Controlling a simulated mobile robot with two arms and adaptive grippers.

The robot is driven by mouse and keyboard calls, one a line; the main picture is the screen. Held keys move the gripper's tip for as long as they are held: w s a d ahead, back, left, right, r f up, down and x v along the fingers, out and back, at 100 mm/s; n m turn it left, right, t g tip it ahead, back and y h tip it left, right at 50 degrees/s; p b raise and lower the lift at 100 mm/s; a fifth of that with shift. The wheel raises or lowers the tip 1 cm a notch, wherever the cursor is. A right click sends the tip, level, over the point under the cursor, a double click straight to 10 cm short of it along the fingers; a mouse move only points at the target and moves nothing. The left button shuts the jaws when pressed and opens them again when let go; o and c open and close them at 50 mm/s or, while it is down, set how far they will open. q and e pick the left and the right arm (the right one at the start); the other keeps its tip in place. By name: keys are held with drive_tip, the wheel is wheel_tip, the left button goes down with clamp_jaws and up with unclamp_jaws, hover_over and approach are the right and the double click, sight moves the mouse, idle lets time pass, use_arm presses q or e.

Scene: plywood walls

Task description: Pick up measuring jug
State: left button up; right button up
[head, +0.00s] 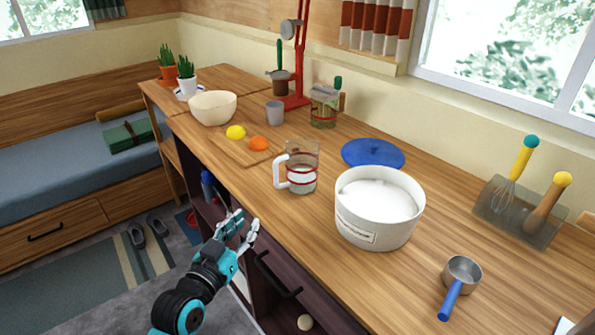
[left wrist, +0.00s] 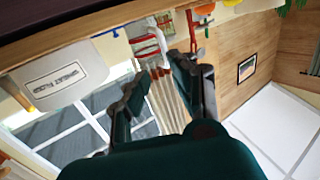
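The measuring jug (head: 303,172) is clear with red bands, a white handle on its left and white contents low inside. It stands upright on the wooden counter (head: 300,232), left of the white tub. My left gripper (head: 246,221) is in front of the counter edge, nearer and lower than the jug, and apart from it. Its fingers are spread and empty. In the left wrist view the view is turned over; the jug (left wrist: 146,42) shows beyond the gap between the open fingers (left wrist: 160,78). My right gripper is not in view.
Right of the jug stands a white tub (head: 368,232) of white powder; behind it lies a blue lid (head: 373,153). A board (head: 228,150) with a lemon (head: 236,132) and an orange (head: 258,144) lies to the left. A blue-handled scoop (head: 461,274) lies front right.

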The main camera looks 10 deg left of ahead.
use_arm(q)
drive_tip(key=p, duration=0.1)
approach(275, 178)
drive_tip(key=w, duration=0.2)
drive_tip(key=w+d, duration=0.1)
drive_tip(key=w, duration=0.1)
drive_tip(key=shift+w+f, duration=0.15)
drive_tip(key=shift+f, duration=0.05)
drive_tip(key=shift+w+d, duration=0.1)
drive_tip(key=shift+w, duration=0.5)
drive_tip(key=shift+w+p, duration=0.25)
drive_tip(key=shift+p, duration=0.05)
drive_tip(key=w, duration=0.3)
drive_tip(key=shift+w+d+r+p, duration=0.1)
drive_tip(key=shift+w+d+p, duration=0.15)
drive_tip(key=shift+p, duration=0.1)
drive_tip(key=shift+w, duration=0.6)
drive_tip(key=shift+s, duration=0.1)
clamp_jaws()
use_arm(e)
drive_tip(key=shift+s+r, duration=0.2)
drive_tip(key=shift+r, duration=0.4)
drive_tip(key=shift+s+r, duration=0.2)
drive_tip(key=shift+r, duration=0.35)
